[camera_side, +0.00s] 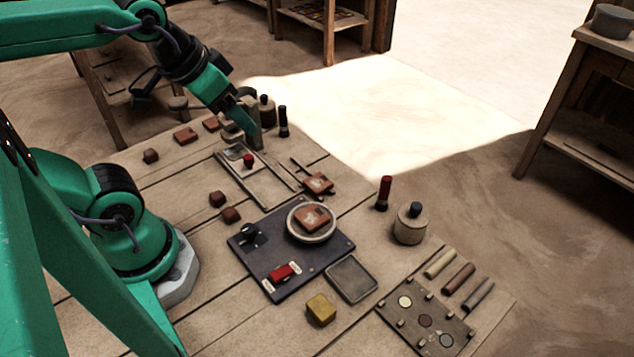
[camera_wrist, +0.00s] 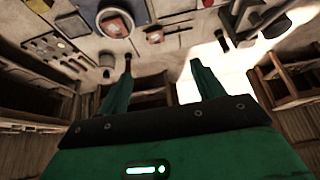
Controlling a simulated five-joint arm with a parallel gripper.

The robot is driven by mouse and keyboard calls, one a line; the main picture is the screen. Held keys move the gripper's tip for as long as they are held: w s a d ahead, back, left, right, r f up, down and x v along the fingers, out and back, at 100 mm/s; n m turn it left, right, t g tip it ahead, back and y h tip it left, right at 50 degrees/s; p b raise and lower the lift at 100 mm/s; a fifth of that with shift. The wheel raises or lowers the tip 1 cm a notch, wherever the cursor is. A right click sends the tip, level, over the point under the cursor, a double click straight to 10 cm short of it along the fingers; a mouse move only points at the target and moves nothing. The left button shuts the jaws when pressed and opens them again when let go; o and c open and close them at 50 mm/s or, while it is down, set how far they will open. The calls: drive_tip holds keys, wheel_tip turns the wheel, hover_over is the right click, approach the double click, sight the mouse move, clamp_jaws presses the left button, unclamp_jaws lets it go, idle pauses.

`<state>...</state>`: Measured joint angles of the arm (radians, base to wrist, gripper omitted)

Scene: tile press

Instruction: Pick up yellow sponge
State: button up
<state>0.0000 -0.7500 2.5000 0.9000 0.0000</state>
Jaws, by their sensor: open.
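The yellow sponge (camera_side: 321,310) lies on the table near its front edge in the side view, just in front of the dark panel (camera_side: 262,262). In the wrist view, a small yellowish block (camera_wrist: 39,5) at the top edge looks like the same sponge, partly cut off. My gripper (camera_side: 252,128) is over the far end of the table, well away from the sponge. In the wrist view my gripper (camera_wrist: 161,72) has its two fingers spread apart, with nothing held between them.
A grey tray (camera_side: 351,278) lies right of the sponge. A pot (camera_side: 410,224), a red-topped tool (camera_side: 384,193) and a swatch board (camera_side: 447,325) stand farther right.

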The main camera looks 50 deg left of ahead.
drive_tip(key=m+g, duration=0.5)
drive_tip(key=m, duration=3)
hover_over(323, 304)
drive_tip(key=f, duration=1.5)
drive_tip(key=shift+w+a+f, duration=0.1)
drive_tip(key=shift+a+f, duration=0.05)
drive_tip(key=shift+a, duration=0.1)
drive_tip(key=shift+s+d+f+m+g, duration=0.25)
drive_tip(key=shift+f+m+g, duration=0.05)
drive_tip(key=shift+m, duration=0.2)
drive_tip(key=shift+f, duration=1.3)
drive_tip(key=shift+f, duration=0.1)
drive_tip(key=shift+w+f, duration=0.15)
drive_tip(key=shift+f, duration=2.35)
